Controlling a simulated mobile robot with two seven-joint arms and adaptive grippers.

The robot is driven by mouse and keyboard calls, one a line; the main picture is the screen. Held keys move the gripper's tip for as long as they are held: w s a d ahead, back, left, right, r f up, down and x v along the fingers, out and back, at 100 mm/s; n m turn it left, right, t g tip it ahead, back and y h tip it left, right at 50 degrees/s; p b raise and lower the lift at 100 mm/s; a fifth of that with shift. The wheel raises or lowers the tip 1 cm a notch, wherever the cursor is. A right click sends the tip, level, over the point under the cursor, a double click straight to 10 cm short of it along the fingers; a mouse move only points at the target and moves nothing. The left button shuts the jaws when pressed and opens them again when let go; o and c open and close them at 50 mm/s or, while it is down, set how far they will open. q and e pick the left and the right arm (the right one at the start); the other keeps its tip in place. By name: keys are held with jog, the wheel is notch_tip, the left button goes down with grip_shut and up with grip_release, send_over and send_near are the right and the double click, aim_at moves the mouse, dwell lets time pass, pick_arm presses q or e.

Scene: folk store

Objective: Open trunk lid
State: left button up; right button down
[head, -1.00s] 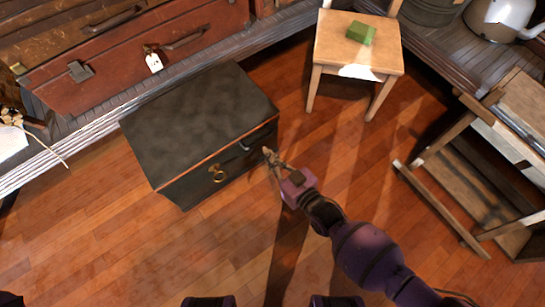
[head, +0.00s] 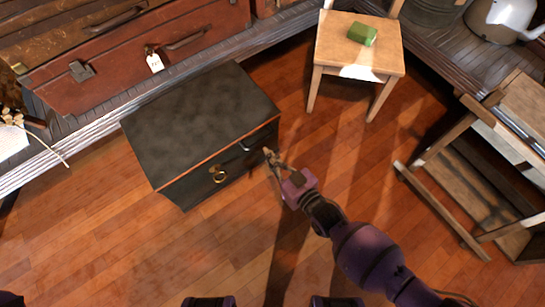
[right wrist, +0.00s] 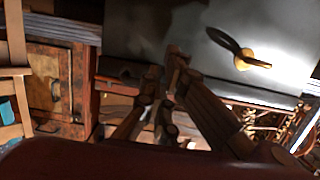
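The trunk (head: 195,110) is a black box with an orange-brown line under its lid edge. It stands on the wooden floor, and its lid is down. A brass ring (head: 218,174) hangs on its front, and a small handle (head: 252,143) is right of that. My right gripper (head: 270,158) is just off the trunk's front right corner, with no clear contact. In the right wrist view its fingers (right wrist: 163,75) converge in front of the trunk's dark face (right wrist: 190,30); whether they meet is unclear. Nothing is seen held. My left gripper is out of view.
Suitcases (head: 140,55) lie on a raised platform behind the trunk. A wooden chair (head: 335,45) with a green block (head: 362,34) stands behind right. A wooden frame stand (head: 480,190) is at the right. The floor in front of the trunk is clear.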

jog(key=shift+w+a, duration=0.15)
jog(key=shift+b+x, duration=0.3)
jog(key=shift+x, duration=0.6)
jog(key=shift+r, duration=0.1)
jog(key=shift+s+d, duration=0.2)
jog(key=shift+s, duration=0.05)
jog(key=shift+r+p, duration=0.15)
jog(key=shift+p, duration=0.2)
jog(key=shift+r+p, duration=1.15)
jog(key=shift+r, duration=0.05)
jog(key=shift+r, duration=0.15)
jog(key=shift+r+p, duration=1.15)
jog(key=shift+r, duration=0.05)
